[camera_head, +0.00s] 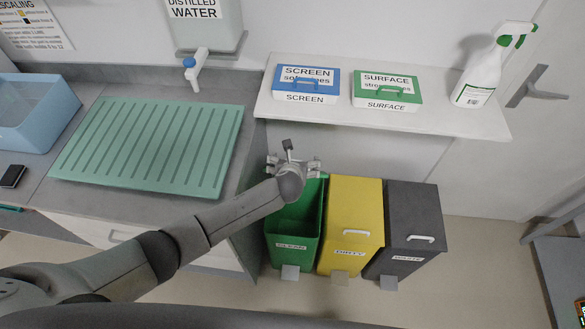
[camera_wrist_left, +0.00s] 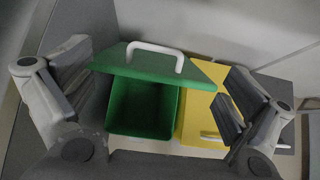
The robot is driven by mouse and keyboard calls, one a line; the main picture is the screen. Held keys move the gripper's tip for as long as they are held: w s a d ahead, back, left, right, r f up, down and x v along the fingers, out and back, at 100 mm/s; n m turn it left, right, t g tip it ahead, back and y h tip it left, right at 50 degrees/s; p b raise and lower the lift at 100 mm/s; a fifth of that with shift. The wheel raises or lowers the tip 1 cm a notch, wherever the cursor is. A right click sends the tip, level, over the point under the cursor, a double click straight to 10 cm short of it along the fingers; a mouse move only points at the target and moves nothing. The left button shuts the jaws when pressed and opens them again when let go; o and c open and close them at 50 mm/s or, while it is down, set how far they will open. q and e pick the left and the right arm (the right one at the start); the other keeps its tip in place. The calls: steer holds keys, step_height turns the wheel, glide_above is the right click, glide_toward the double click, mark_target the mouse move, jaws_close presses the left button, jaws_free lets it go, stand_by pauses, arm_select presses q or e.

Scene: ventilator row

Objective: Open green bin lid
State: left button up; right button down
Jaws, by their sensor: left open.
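The green bin (camera_head: 293,240) stands on the floor at the left of a row of bins, and its dark green inside shows. In the left wrist view its lid (camera_wrist_left: 150,66) is raised and tilted over the open bin (camera_wrist_left: 142,108). The lid's white handle (camera_wrist_left: 155,48) faces up. My left gripper (camera_head: 293,165) is over the back of the green bin. In the wrist view its fingers are spread wide on either side of the lid, with the handle between them and not gripped. My arm and gripper hide most of the lid in the head view.
A closed yellow bin (camera_head: 352,220) and a closed grey bin (camera_head: 411,228) stand to the right. A white shelf (camera_head: 440,119) with blue and green boxes runs above the bins. A counter with a green drain mat (camera_head: 150,145) is at the left. Open floor lies in front.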

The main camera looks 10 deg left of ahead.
arm_select(q)
steer(key=v, duration=0.7)
steer(key=shift+s, duration=0.15)
steer(key=shift+r, duration=0.1)
